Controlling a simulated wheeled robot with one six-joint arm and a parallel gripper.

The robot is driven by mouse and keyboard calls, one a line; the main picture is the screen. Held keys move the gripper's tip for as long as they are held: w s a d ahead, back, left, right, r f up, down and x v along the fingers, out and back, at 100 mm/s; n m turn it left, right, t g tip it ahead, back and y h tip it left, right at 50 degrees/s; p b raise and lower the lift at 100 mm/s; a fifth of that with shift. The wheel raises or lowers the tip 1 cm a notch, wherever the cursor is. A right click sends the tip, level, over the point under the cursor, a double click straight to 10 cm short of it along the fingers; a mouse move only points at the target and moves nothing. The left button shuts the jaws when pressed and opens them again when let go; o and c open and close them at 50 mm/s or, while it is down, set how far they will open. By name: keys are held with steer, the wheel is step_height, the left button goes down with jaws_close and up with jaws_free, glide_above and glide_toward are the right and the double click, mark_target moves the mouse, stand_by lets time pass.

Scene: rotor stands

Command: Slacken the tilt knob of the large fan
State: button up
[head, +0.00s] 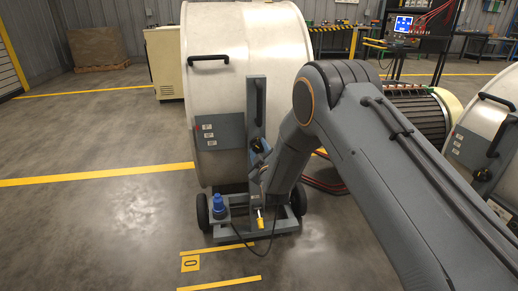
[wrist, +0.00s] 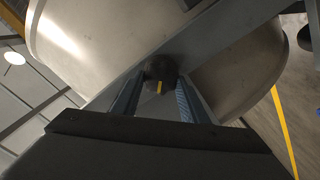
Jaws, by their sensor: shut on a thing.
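The large fan (head: 215,95) is a big pale drum on a grey wheeled stand, left of centre in the head view. Its grey post (head: 256,100) stands in front of the drum. The tilt knob (wrist: 161,70) is dark with a yellow mark and sits on the grey post in the wrist view. My gripper (wrist: 160,90) has one finger on each side of the knob and is shut on it. In the head view my gripper (head: 260,152) is at the post, and I cannot make out the knob there.
A grey control box (head: 220,131) is on the drum's front. A blue plug-like part (head: 217,204) and a yellow-tipped part (head: 260,222) are on the stand's base. Another pale drum (head: 485,130) stands at right. The floor at left is clear.

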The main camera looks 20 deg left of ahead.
steer(key=n+p, duration=0.1)
steer(key=n, duration=0.4)
steer(key=shift+a+f+n, duration=0.1)
steer(key=shift+f+n, duration=0.05)
steer(key=shift+n, duration=0.15)
steer(key=shift+s+f+n+p, duration=0.1)
steer(key=shift+n+p, duration=0.3)
steer(key=shift+n, duration=1.9)
steer(key=o, duration=1)
steer(key=shift+o, duration=0.2)
steer(key=p+v, duration=0.1)
steer(key=v, duration=0.6)
steer(key=shift+s, duration=0.4)
